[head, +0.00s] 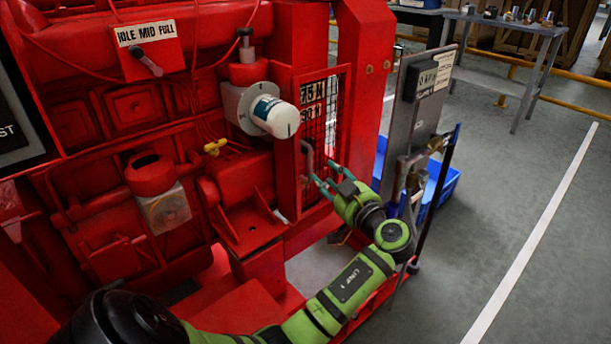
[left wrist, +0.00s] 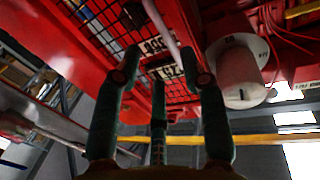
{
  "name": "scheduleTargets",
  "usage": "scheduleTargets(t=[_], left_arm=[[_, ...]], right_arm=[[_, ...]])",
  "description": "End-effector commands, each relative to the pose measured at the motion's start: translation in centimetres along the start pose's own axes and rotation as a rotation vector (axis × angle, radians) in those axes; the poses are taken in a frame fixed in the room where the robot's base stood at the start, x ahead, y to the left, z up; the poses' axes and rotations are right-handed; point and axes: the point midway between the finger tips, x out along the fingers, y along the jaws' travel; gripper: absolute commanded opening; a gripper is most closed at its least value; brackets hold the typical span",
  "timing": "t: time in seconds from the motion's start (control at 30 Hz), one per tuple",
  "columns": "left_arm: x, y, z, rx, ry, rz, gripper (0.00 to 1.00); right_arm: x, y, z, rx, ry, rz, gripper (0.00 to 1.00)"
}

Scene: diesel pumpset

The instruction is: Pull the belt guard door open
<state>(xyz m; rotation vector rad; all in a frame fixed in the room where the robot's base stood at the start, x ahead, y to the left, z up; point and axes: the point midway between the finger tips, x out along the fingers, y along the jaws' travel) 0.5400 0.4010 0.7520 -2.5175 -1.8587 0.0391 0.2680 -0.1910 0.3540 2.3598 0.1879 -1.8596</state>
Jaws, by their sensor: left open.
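The belt guard door (head: 338,104) is a red-framed mesh panel on the red pumpset, with printed plates behind or on it. It looks shut. A pale upright handle (head: 307,158) sits at its lower left side. My left gripper (head: 321,172), green with teal fingers, is open just right of the handle and points at it. In the left wrist view the fingers (left wrist: 166,72) are spread and a pale bar, apparently the handle (left wrist: 159,22), runs down toward the gap between them. Contact cannot be told. The door's mesh (left wrist: 105,25) shows behind. My right gripper is out of view.
A white filter canister (head: 274,115) sticks out left of the door. A grey panel (head: 425,95) on a stand and a blue bin (head: 438,188) stand to the right. A grey workbench (head: 505,30) is farther back. The floor at right is clear.

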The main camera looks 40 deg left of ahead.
Motion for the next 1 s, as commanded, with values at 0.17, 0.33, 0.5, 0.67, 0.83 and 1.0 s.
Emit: scheduleTargets(t=[0.17,0.33,0.5,0.67,0.83,1.0], left_arm=[[1.8,-0.6,-0.9,-0.031,0.015,-0.024,0.42],[4.6,-0.6,-0.9,-0.026,0.015,-0.022,0.42],[6.4,-0.5,-0.8,-0.025,0.012,-0.018,0.42],[7.0,-0.5,-0.7,-0.026,0.011,-0.017,0.42],[7.0,-0.5,-0.7,-0.025,0.01,-0.016,0.42],[7.0,-0.5,-0.7,-0.025,0.01,-0.016,0.0]], right_arm=[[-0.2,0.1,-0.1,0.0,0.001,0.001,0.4],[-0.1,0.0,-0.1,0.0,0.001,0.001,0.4],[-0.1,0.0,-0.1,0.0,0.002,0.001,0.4],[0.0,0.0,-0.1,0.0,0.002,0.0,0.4],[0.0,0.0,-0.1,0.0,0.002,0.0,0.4],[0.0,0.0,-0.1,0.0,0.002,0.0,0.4]])
